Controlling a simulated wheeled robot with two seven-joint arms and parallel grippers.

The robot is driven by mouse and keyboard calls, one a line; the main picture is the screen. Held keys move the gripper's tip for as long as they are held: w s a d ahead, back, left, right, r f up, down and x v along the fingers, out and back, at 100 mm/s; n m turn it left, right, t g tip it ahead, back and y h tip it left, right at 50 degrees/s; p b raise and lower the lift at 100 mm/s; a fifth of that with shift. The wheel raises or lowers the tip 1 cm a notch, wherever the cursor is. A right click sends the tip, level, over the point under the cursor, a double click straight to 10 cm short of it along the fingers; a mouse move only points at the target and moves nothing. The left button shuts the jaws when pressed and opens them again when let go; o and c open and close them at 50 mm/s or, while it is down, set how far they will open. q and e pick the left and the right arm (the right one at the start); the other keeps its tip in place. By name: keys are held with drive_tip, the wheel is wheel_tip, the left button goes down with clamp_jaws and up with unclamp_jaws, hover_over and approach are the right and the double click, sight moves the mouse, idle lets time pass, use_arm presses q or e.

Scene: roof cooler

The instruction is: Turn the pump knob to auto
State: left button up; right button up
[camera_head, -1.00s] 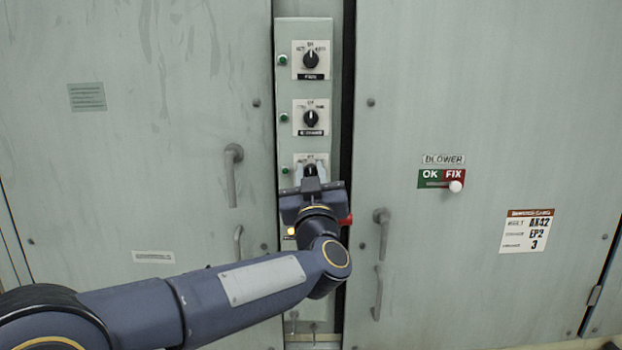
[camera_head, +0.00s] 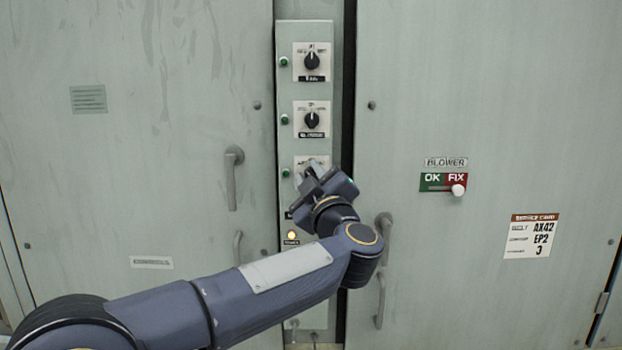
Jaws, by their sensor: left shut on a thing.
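A narrow control panel (camera_head: 318,30) runs down the middle of the cooler, with black knobs on white plates in a column. My left gripper (camera_head: 314,171) is at the third plate (camera_head: 303,160) from the top and is shut on that plate's knob, which the fingers mostly hide. The gripper is rolled, its body tilted up to the right. The knob's label is hidden behind the gripper, so I cannot read its setting. The top knob (camera_head: 312,61) and the second knob (camera_head: 311,119) stand roughly upright. My right gripper is not in view.
Green lamps (camera_head: 284,62) line the panel's left side, and a yellow lamp (camera_head: 292,235) glows lower down. Door handles (camera_head: 233,178) stick out on both sides. A blower slider (camera_head: 457,190) is on the right door.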

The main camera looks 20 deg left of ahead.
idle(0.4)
use_arm(q)
drive_tip(key=o, duration=1)
drive_tip(key=shift+c, duration=0.2)
drive_tip(key=b+v, duration=0.2)
drive_tip(key=v, duration=0.6)
drive_tip(key=shift+w, duration=0.1)
